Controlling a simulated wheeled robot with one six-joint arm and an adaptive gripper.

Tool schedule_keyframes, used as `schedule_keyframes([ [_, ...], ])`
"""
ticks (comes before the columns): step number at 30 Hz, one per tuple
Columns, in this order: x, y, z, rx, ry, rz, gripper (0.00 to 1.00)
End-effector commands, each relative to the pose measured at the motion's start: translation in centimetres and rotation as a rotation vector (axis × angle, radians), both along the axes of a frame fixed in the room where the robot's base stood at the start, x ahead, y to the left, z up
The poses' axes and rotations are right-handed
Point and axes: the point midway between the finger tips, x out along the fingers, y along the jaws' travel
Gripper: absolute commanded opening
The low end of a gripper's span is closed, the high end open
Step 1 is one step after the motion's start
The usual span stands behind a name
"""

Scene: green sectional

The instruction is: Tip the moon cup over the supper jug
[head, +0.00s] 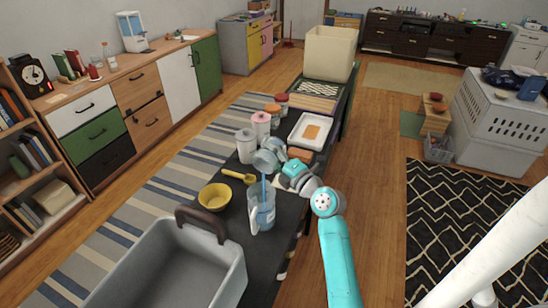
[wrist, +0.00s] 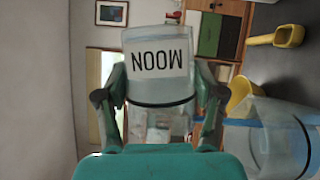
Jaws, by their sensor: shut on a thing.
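My gripper (head: 284,166) is shut on the moon cup (head: 266,161), a clear cup held above the dark worktop. In the wrist view the cup (wrist: 158,62) sits between both fingers (wrist: 160,98), and its white label reads MOON upside down. The cup is tipped well over on its side. A clear jug with a pale handle (head: 262,208) stands upright just below the cup; no name on it is readable. The jug also shows at the right of the wrist view (wrist: 265,140). A thin blue streak, like liquid, runs from the cup down into the jug.
A yellow bowl (head: 214,197) and yellow scoop (head: 239,176) lie left of the jug. White and pink canisters (head: 246,146) stand behind. A white tray (head: 310,131) lies farther back. A grey sink-like bin (head: 180,262) is in front.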

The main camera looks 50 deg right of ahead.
Motion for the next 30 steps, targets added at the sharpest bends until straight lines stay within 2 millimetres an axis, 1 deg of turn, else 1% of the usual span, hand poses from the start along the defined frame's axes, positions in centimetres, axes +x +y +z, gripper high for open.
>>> schedule_keyframes([
  [9, -0.3, 1.0, 0.8, -0.221, -0.056, 0.001, 0.3],
  [15, -0.3, 1.4, 1.1, -0.309, -0.076, 0.002, 0.3],
  [21, -0.4, 1.6, 1.2, -0.341, -0.083, 0.001, 0.3],
  [30, -0.4, 1.6, 1.2, -0.341, -0.084, 0.001, 0.3],
])
